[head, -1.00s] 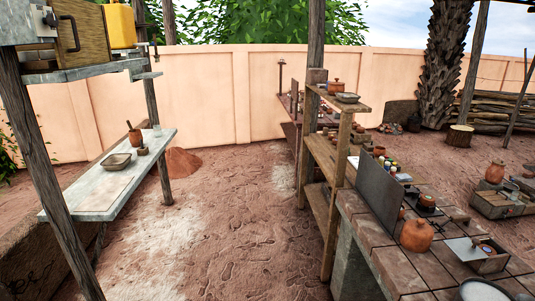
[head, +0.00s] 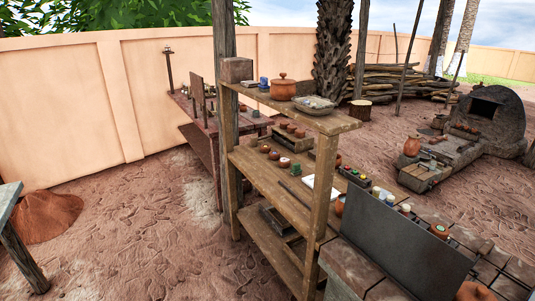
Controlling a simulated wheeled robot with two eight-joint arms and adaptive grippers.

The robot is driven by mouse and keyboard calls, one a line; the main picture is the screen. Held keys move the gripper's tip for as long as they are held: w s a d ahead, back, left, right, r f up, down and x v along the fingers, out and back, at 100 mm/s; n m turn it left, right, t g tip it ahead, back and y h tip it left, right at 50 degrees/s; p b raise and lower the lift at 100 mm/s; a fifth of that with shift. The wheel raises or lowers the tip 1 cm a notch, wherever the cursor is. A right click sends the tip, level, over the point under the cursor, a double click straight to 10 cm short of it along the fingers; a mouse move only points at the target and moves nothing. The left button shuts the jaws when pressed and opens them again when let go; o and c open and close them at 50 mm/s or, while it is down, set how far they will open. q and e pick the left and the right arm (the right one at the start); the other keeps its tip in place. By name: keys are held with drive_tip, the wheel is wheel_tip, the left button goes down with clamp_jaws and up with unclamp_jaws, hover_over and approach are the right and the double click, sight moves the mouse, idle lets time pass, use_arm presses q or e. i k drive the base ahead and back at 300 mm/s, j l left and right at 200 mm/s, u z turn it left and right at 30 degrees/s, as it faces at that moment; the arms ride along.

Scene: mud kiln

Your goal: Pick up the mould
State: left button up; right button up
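I cannot tell for certain which thing is the mould. A dark, box-like frame (head: 279,221) lies on the bottom board of the wooden shelf (head: 262,178), partly hidden by the shelf's front post. A shallow grey dish (head: 314,103) sits on the shelf's top board, beside a lidded clay pot (head: 284,88). Neither of my grippers is in the head view.
A stone counter (head: 362,274) with an upright dark panel (head: 396,241) adjoins the shelf on the right. A work table (head: 200,112) stands behind the shelf. A clay mound (head: 42,215) is at left. The ground (head: 135,235) between is clear.

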sight(282, 165)
drive_tip(key=i+j+z, duration=0.15)
drive_tip(key=j, duration=0.2)
drive_tip(key=i+j+z, duration=0.15)
drive_tip(key=j, duration=0.25)
drive_tip(key=i+j+z, duration=0.1)
drive_tip(key=j, duration=0.25)
drive_tip(key=i+j+z, duration=0.15)
drive_tip(key=j, duration=0.25)
